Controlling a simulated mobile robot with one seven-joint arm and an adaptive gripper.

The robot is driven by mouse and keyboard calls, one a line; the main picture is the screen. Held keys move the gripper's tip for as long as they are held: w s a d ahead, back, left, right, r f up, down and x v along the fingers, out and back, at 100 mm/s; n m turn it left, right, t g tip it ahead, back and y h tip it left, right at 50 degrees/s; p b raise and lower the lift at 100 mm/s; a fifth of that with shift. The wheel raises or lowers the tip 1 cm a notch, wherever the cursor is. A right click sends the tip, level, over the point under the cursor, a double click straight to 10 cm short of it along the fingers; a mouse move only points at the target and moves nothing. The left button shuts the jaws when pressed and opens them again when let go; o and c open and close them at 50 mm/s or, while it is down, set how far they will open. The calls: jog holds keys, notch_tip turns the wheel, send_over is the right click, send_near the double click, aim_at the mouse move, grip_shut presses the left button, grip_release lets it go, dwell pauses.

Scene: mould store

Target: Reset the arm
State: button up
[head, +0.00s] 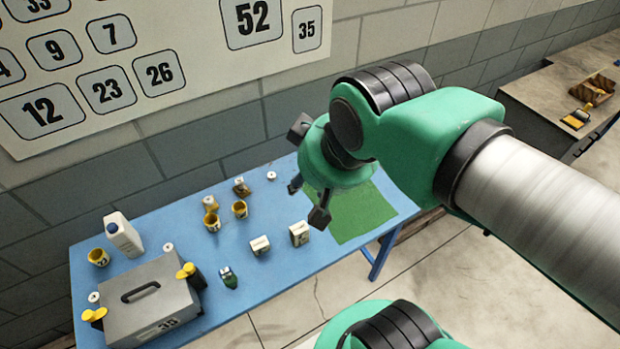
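My green and black arm reaches in from the right in the head view. My gripper (308,172) hangs over the right part of the blue table (292,283), near the green mat (362,215). Its dark fingers are spread wide apart, and I see nothing held between them. The wrist hides part of the space under the hand.
A grey case (150,305) with a handle, a white jug (123,235), yellow cups (240,209), pale blocks (299,233) and a small green item (229,278) stand on the table. A wall with a number chart (200,60) rises behind. A bench (545,105) stands right.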

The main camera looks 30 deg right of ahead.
notch_tip(320, 180, down, 6)
jog(key=b, duration=0.6)
jog(key=shift+f+b, duration=0.25)
jog(key=shift+b, duration=0.05)
dwell(1.1)
